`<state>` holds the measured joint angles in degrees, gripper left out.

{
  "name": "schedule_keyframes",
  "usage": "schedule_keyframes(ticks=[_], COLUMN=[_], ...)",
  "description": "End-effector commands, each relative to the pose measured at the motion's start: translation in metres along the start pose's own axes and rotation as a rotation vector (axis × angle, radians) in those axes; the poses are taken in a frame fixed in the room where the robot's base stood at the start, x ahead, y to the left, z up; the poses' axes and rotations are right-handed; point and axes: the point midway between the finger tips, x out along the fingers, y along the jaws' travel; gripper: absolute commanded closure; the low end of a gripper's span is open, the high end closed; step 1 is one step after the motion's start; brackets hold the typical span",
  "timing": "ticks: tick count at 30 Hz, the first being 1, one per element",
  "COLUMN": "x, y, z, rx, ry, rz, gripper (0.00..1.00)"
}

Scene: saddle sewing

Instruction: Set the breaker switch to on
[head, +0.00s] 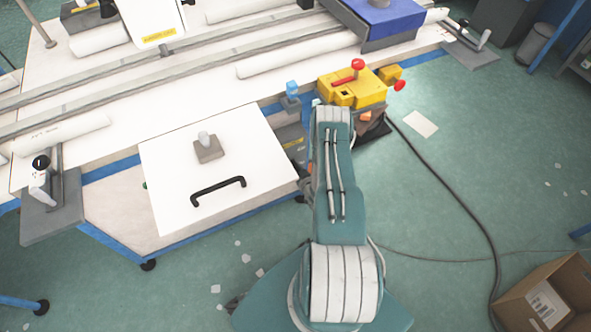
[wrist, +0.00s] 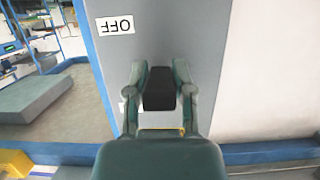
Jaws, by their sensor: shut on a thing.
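In the wrist view, my gripper (wrist: 160,80) is shut on a black switch handle (wrist: 159,90), with one finger on each side of it. The handle stands out from a grey panel (wrist: 185,32). A white label reading OFF (wrist: 115,24) appears upside down on the panel, apart from the handle. A small pale patch at the panel's edge beside my left finger is mostly hidden and I cannot read it. In the head view, my arm hides the gripper and the switch.
A yellow control box (head: 355,90) with red knobs sits on the table's edge near my arm. A white panel with a black handle (head: 218,190) is at left. A black cable (head: 440,175) crosses the floor. An open cardboard box (head: 550,295) stands at lower right.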

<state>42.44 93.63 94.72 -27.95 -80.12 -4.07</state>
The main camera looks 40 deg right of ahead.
Motion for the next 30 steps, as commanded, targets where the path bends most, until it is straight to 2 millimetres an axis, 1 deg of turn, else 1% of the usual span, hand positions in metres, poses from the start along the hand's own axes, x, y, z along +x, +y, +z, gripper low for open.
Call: schedule_keyframes(ticks=[1, 9, 15, 21, 30], x=[0.001, -0.001, -0.002, -0.001, -0.001], y=[0.001, 0.000, 0.001, 0.000, 0.000], z=[-0.006, -0.015, -0.021, -0.024, -0.026], rx=[-0.004, -0.004, -0.004, -0.004, -0.003], ry=[-0.040, -0.277, -0.420, -0.518, -0.577], rz=[0.000, -0.001, 0.000, -0.001, 0.000], gripper=[1.00, 1.00, 1.00, 1.00, 1.00])
